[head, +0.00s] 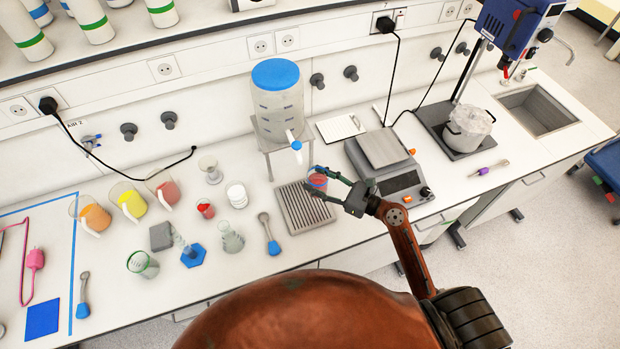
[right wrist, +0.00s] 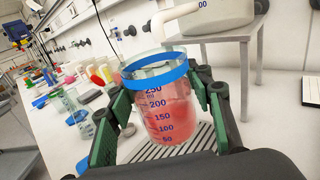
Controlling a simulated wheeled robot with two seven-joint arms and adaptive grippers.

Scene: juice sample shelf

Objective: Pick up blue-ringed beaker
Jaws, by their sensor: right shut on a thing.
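The blue-ringed beaker (right wrist: 168,108) is a clear glass beaker with a blue ring near its rim, volume marks and red liquid inside. In the right wrist view it stands upright between the green pads of my right gripper (right wrist: 165,98). In the head view the beaker (head: 317,181) is small and reddish, over the right part of the ribbed drip tray. My right gripper (head: 330,183) is shut on it, reaching in from the right. Whether the beaker's base touches the tray is hard to tell. My left gripper is not in view.
A dispenser tank (head: 277,105) with a blue lid stands on a metal stand behind the drip tray (head: 298,224). A balance (head: 390,170) is close on the right. Small flasks and pitchers fill the bench to the left.

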